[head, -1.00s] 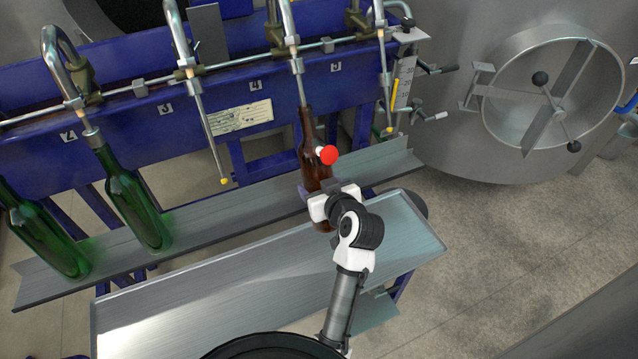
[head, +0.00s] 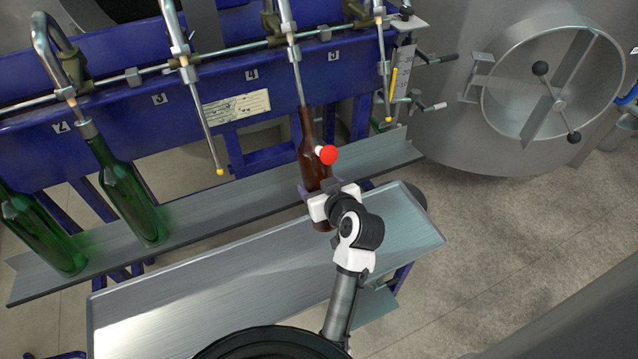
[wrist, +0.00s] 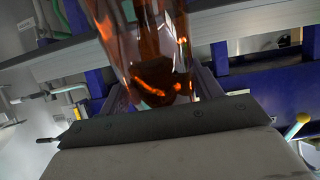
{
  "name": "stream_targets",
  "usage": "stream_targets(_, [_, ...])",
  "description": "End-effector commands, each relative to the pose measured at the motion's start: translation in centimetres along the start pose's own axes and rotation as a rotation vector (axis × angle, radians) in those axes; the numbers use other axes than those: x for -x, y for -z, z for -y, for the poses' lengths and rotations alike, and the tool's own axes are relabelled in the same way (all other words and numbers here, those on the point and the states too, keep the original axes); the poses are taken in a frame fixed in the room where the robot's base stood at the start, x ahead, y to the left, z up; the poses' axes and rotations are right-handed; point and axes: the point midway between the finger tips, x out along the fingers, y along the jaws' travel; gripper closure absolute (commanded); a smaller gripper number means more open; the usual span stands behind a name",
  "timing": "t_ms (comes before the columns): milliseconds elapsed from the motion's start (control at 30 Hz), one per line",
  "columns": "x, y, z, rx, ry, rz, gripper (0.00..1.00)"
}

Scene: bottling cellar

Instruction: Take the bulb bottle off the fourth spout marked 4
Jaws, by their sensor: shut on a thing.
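The brown glass bottle (head: 311,160) stands nearly upright under the spout beside the label 4 (head: 251,74). The thin metal tube of that spout (head: 298,80) meets the bottle's mouth; how far it reaches inside I cannot tell. My gripper (head: 320,190) is shut on the bottle's lower body from the front. In the wrist view the brown bottle (wrist: 150,60) fills the gap between the fingers. The bottle's base is partly hidden by my gripper.
A grey metal rail (head: 250,203) runs behind and beside the bottle. A metal tray (head: 240,270) lies in front. Green bottles (head: 130,200) stand at the left. Empty spout tubes (head: 205,125) hang on both sides. A steel tank (head: 460,130) stands at right.

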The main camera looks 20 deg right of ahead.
Motion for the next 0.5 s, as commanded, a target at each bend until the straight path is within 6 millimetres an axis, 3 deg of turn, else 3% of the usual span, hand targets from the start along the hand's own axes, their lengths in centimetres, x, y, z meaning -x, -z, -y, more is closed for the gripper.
stream_targets(500, [0.0, -2.0, 0.0, 0.002, -0.003, -0.008, 1.00])
